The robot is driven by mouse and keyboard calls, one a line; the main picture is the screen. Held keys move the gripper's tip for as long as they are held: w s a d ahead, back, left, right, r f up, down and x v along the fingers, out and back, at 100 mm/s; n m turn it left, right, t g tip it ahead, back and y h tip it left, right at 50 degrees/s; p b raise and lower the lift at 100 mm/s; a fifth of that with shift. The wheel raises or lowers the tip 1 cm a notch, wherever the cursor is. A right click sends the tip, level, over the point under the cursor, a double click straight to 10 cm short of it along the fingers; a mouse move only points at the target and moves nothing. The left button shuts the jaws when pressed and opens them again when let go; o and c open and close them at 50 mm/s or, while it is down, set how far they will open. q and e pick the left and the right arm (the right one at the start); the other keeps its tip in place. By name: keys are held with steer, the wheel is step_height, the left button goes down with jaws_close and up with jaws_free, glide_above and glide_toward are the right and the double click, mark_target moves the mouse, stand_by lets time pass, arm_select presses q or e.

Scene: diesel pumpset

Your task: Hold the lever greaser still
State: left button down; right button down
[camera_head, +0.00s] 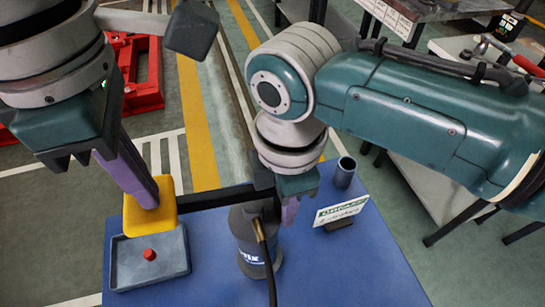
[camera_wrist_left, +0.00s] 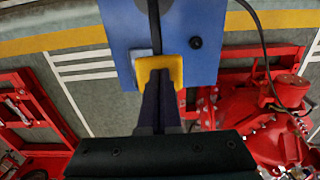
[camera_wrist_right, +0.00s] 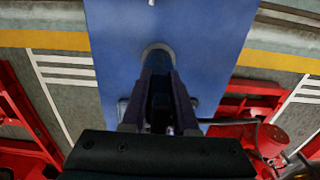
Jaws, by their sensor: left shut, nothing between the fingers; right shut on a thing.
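The lever greaser (camera_head: 250,258) is a dark grey upright cylinder on the blue table. Its black lever (camera_head: 215,196) runs left to a yellow end piece (camera_head: 138,222). My right gripper (camera_head: 287,212) is at the greaser's upper part and shut on it. The right wrist view shows the round grey top (camera_wrist_right: 158,50) just beyond the fingers (camera_wrist_right: 160,85). My left gripper (camera_head: 147,203) points down onto the yellow piece and is shut with nothing between its fingers. The left wrist view shows the yellow piece (camera_wrist_left: 160,64) around the fingertips (camera_wrist_left: 161,86). The exact right finger contact is partly hidden.
A grey tray (camera_head: 118,275) with a red knob (camera_head: 149,254) lies below the yellow piece. A dark hose (camera_head: 268,262) leaves the greaser. A small grey cup (camera_head: 344,173) and a white sign (camera_head: 341,211) stand right. The table's right front (camera_head: 345,275) is clear.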

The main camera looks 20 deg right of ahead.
arm_select(q)
steer(key=shift+a+f, duration=0.1)
arm_select(e)
steer(key=shift+r, duration=0.1)
arm_select(q)
steer(key=shift+f, duration=2.25)
arm_select(e)
steer(key=shift+a, duration=0.1)
arm_select(q)
steer(key=shift+r, duration=2.35)
steer(key=shift+r, duration=3.1)
arm_select(e)
steer(key=c, duration=0.6)
jaws_free()
